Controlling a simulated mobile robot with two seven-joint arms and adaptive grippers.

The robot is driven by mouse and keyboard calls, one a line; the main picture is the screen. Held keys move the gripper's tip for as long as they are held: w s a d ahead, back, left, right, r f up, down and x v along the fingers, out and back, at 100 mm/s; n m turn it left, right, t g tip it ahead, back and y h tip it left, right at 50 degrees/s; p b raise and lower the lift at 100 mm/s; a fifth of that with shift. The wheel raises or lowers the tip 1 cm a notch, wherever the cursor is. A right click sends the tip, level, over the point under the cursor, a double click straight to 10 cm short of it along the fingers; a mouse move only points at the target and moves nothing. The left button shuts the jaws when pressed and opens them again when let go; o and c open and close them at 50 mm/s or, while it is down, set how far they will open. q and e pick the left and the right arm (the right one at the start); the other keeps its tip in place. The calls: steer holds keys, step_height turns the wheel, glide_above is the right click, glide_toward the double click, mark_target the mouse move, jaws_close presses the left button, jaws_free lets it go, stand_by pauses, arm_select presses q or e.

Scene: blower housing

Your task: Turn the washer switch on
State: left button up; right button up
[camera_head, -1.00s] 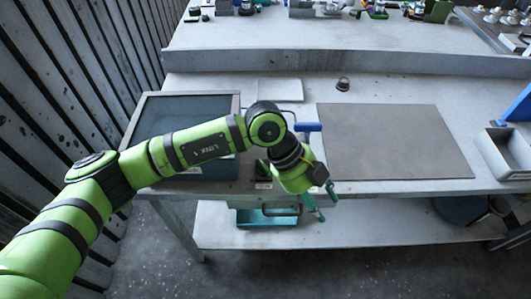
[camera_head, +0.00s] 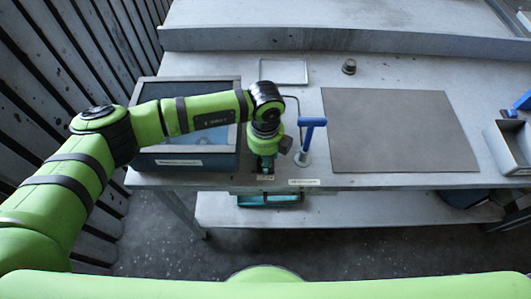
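The washer is most likely the dark open-topped box (camera_head: 190,161) at the left of the bench, with a pale label on its front wall. My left arm reaches across it. My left gripper (camera_head: 265,166) points down just right of the box, by the bench's front edge. Its fingers are small and partly hidden, so I cannot tell whether they are open or shut. A small black part with a label shows right under the gripper. It may be the switch, but its position cannot be made out. My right gripper is not in view.
A blue-handled tool (camera_head: 312,123) stands upright just right of my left gripper. A grey mat (camera_head: 400,130) lies to its right. A white tray (camera_head: 284,61) and a small round metal piece (camera_head: 349,67) are behind. A grey bin (camera_head: 510,147) sits far right.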

arm_select(q)
steer(key=shift+s, duration=0.15)
steer(key=shift+c, duration=0.8)
jaws_close()
steer(key=shift+f+m+b, duration=0.1)
steer(key=shift+m+b, duration=0.2)
steer(key=shift+b, duration=0.25)
steer(key=m+b, duration=0.3)
steer(key=b, duration=0.1)
steer(key=m+b, duration=0.3)
steer(key=b, duration=0.1)
steer(key=m+b, duration=0.3)
steer(key=b, duration=0.2)
steer(key=shift+w+a+f+m, duration=0.15)
steer(key=shift+w+a+m, duration=0.05)
steer(key=shift+a+m, duration=0.1)
steer(key=shift+r+m+b, duration=0.25)
steer(key=shift+m+b, duration=0.75)
steer(key=shift+b, duration=0.1)
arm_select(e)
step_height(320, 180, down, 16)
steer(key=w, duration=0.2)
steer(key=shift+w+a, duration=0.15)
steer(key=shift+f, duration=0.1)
arm_select(q)
steer(key=shift+o, duration=0.8)
jaws_free()
